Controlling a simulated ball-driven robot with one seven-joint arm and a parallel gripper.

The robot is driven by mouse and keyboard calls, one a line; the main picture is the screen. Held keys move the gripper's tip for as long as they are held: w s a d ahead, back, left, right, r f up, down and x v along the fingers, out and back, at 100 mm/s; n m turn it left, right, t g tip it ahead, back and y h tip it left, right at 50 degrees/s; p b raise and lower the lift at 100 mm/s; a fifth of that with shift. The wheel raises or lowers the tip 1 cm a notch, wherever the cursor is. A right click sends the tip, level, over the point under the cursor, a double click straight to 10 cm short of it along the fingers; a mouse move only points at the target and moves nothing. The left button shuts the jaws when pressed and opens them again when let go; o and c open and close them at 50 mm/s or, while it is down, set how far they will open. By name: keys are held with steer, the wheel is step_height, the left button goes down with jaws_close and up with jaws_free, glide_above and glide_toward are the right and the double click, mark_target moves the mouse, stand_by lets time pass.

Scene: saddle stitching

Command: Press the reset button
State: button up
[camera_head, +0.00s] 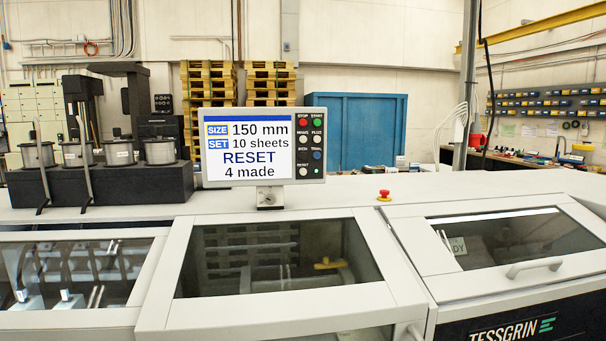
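The control panel (264,147) stands on a short post on the machine's top, a little left of centre. Its screen (247,148) reads SIZE 150 mm, SET 10 sheets, RESET, 4 made. A column of buttons runs down the panel's right side, with red STOP and green START at the top. The reset button (303,171) is a small pale button at the bottom left of this column, under a tiny label. Nothing covers it. My gripper is not in view.
A red emergency stop button (384,195) sits on the machine's top right of the panel. The machine (330,196) has closed windowed lids in front, one with a handle (534,267). Metal cylinders (119,152) stand at the left. The top around the panel is mostly clear.

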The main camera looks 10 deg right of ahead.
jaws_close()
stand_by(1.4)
